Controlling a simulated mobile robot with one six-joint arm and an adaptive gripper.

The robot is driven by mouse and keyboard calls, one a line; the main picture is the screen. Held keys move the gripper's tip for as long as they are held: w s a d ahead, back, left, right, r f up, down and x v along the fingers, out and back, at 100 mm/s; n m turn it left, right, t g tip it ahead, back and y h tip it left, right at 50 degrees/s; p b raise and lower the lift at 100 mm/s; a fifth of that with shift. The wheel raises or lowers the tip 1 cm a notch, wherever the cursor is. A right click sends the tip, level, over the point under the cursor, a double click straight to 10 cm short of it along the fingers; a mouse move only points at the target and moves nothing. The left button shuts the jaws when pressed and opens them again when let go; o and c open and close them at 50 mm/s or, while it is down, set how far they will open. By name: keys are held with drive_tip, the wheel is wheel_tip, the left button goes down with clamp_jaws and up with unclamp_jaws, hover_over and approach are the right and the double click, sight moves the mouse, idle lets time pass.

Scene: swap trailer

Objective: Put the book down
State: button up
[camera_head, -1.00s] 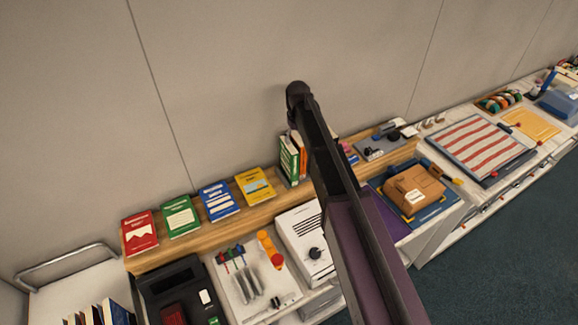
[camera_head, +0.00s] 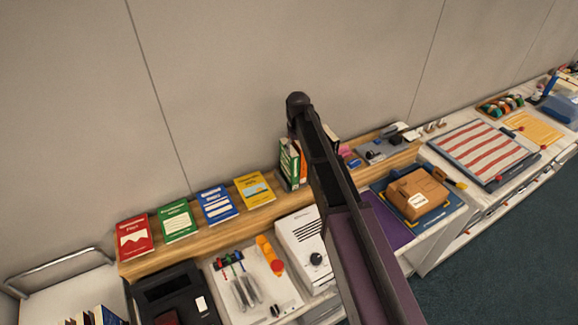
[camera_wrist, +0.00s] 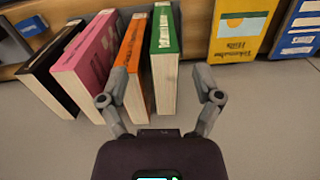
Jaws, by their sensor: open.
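In the wrist view my gripper (camera_wrist: 160,95) is open. Its two fingers stand on either side of the lower parts of an orange book (camera_wrist: 132,70) and a green book (camera_wrist: 164,62), the left finger overlapping the orange one. I cannot tell whether either finger touches a book. A pink book (camera_wrist: 88,65) and a black book (camera_wrist: 50,70) stand to their left, leaning slightly. In the head view the green book (camera_head: 289,163) stands upright on the wooden shelf, and my arm hides my gripper and most of the other standing books.
Red (camera_head: 135,235), green, blue and yellow flat-facing books line the wooden shelf (camera_head: 210,240) to the left. Below are a black device (camera_head: 175,292), a white box with a knob (camera_head: 303,245) and a cardboard box (camera_head: 417,193). The wall stands close behind.

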sight(295, 156)
drive_tip(key=shift+f, duration=0.1)
drive_tip(key=shift+s+a+f+b, duration=0.1)
drive_tip(key=shift+f+b, duration=1.15)
drive_tip(key=shift+b, duration=0.05)
drive_tip(key=shift+a+f+b, duration=0.1)
drive_tip(key=shift+f+b, duration=1.15)
drive_tip(key=shift+b, duration=0.05)
clamp_jaws()
